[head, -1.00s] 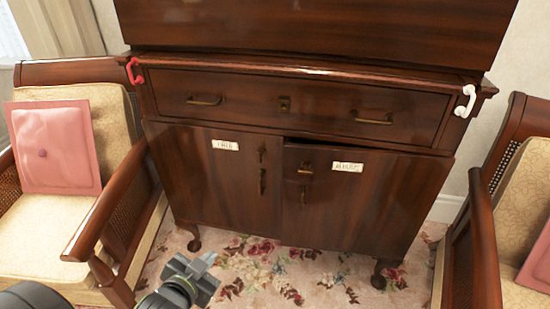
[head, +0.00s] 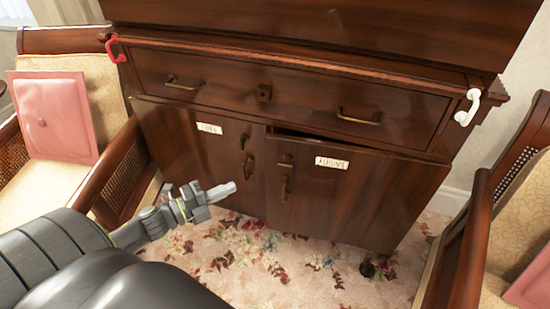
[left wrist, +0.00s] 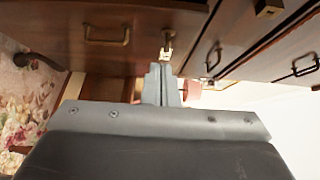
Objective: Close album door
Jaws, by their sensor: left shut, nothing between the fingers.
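The album door is the right-hand door (head: 360,200) of the dark wooden cabinet, marked by a white label (head: 331,163) that seems to read "ALBUMS". A dark gap along its top, near the left edge, shows it slightly ajar. Its handle (head: 285,188) is near that left edge. My left gripper (head: 228,189) is in front of the lower part of the left door (head: 190,165), left of the album door, with its fingers shut and empty. Its shut fingers also show in the left wrist view (left wrist: 165,84), with cabinet wood and handles beyond. My right gripper is not in view.
A wide drawer (head: 290,95) is above the doors. Armchairs stand left (head: 108,160) and right (head: 470,240). Floral carpet (head: 290,265) lies clear in front.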

